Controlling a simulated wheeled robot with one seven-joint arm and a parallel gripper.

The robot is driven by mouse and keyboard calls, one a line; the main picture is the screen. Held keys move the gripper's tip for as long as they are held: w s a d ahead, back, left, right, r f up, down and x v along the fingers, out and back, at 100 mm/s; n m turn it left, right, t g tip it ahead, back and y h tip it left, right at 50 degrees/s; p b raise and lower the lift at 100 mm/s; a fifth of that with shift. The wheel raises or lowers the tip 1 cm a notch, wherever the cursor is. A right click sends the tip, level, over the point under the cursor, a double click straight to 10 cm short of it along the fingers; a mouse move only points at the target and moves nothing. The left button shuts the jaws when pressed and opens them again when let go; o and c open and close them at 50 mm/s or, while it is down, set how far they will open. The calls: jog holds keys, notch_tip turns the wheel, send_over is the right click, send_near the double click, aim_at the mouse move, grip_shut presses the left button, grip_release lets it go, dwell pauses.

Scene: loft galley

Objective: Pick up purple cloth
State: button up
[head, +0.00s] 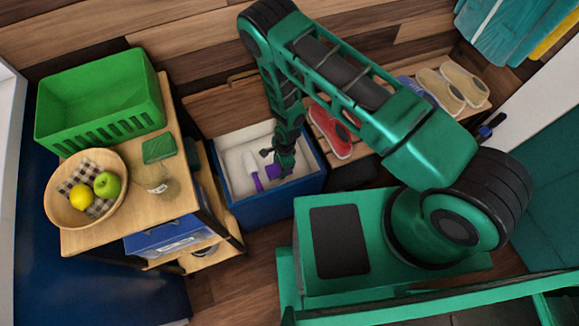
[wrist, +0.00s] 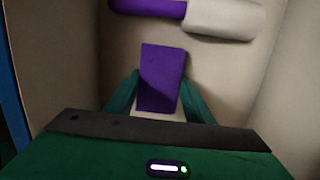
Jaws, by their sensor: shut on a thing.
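The purple cloth (wrist: 162,72) is a flat purple rectangle in the wrist view, between the two green fingers of my gripper (wrist: 155,92). My gripper is shut on it. In the head view the cloth (head: 273,171) shows as a small purple patch beside my gripper (head: 283,172), inside the blue box (head: 276,207) with a pale lining. My gripper hides part of it there. I cannot tell whether the cloth touches the box floor.
A purple-handled tool with a whitish head (wrist: 222,18) lies in the box near the cloth. The box walls stand close around my gripper. A wooden cart (head: 104,232) with a green basket (head: 100,102) and a fruit bowl (head: 58,215) is at left. Red shoes (head: 331,133) are at right.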

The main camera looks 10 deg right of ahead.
notch_tip(320, 180, up, 10)
jog(key=shift+f, duration=0.2)
dwell(0.3)
